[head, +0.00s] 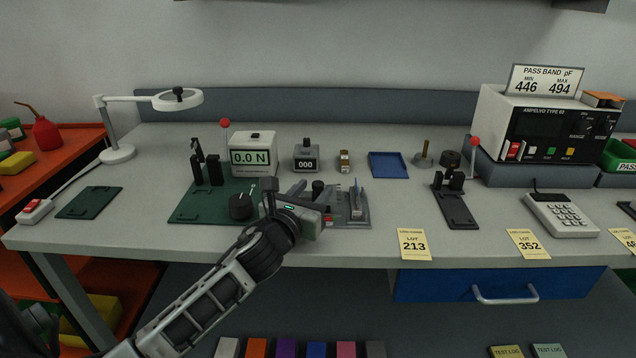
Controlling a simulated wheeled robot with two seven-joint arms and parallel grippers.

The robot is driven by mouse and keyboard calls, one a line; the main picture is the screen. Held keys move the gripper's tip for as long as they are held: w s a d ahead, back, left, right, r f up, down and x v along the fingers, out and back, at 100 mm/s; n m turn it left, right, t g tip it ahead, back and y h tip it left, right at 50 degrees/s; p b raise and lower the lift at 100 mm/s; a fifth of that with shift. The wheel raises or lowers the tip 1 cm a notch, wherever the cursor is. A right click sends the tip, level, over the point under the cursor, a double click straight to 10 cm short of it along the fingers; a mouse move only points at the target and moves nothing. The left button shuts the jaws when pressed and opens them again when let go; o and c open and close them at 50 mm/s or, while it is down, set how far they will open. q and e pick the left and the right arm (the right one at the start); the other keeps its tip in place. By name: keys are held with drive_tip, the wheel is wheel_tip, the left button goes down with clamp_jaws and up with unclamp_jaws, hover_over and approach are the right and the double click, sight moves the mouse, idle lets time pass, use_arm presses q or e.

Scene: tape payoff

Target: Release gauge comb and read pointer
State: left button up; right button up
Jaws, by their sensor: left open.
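My left arm reaches in from the lower left. Its gripper (300,192) is open over the bench, between a green mat (190,208) and a small grey fixture (357,217) with an upright blue-grey piece. The gripper hides part of the fixture's left side. I cannot make out for sure which piece is the gauge comb, or whether the fingers touch anything. A boxed readout (252,157) behind the mat shows 0.0 N. No pointer reading is legible. My right gripper is out of view.
A counter reading 000 (306,158), a blue tray (388,165) and a black stand (455,205) stand on the bench. A magnifier lamp (118,154) is left. A meter (545,130) and a keypad (562,215) are right. The bench front between fixture and stand is mostly clear.

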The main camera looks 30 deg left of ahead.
sight(322, 187)
use_arm(q)
drive_tip(key=shift+w+a, duration=0.2)
drive_tip(key=shift+w, duration=1.35)
clamp_jaws()
drive_tip(key=shift+w+d+r+p, duration=0.1)
drive_tip(key=shift+w+d+p, duration=0.1)
drive_tip(key=shift+d+p, duration=0.15)
drive_tip(key=shift+w+d, duration=0.1)
drive_tip(key=shift+d, duration=0.1)
unclamp_jaws()
drive_tip(key=s+d+b, duration=0.1)
drive_tip(key=s+d, duration=0.1)
drive_tip(key=s, duration=1.3)
drive_tip(key=shift+s+d, duration=0.2)
drive_tip(key=shift+s, duration=0.2)
